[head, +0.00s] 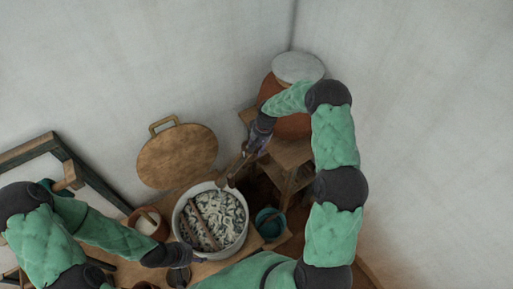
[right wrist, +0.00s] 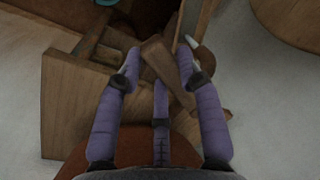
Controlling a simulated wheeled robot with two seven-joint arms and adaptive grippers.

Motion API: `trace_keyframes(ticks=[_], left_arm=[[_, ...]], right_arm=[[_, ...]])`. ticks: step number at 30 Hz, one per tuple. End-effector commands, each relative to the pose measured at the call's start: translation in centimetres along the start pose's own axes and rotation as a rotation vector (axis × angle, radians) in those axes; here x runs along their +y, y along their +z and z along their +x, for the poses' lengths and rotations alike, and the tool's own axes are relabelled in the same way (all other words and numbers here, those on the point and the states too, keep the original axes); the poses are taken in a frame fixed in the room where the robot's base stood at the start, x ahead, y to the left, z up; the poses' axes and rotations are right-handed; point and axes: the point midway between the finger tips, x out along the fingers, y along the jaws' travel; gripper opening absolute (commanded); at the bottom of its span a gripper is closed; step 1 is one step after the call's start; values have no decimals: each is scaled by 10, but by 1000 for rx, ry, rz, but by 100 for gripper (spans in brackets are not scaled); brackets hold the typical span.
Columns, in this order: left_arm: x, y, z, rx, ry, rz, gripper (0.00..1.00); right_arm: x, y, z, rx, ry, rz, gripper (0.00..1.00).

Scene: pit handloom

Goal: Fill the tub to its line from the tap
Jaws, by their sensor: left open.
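The tub (head: 241,232) is a round pale vessel on the wooden bench, with whitish, dark-streaked contents and a wooden stick lying across. I cannot make out a fill line. A wooden spout-like piece (head: 234,171), perhaps the tap, slants down towards the tub's back rim; no stream shows. My right gripper (head: 250,146) is at its upper end. In the right wrist view the purple fingers (right wrist: 158,64) stand apart around a wooden piece (right wrist: 160,58); I cannot tell whether they grip it. My left gripper (head: 190,257) is open at the tub's front left edge.
A terracotta jar (head: 290,126) with a pale lid (head: 298,67) stands on a wooden stand (head: 287,153) in the corner. A teal bowl (head: 269,223) is right of the tub. A terracotta pot (head: 158,230) is left. A round wooden board (head: 176,157) leans on the wall.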

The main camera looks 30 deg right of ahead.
Motion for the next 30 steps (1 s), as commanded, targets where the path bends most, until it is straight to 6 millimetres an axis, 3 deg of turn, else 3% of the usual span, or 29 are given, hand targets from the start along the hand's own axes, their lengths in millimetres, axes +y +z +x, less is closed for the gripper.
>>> trace_keyframes(ticks=[10, 21, 30], left_arm=[[-2, 0, 6, 0, 0, 0, 60], [-12, -1, 35, 0, 0, 0, 60], [-15, -2, 42, 0, 0, 0, 60]], right_arm=[[4, -1, 1, -6, 0, -42, 0], [27, -10, -2, -67, 0, -350, 0], [34, -14, -6, -95, -1, -480, 0]])
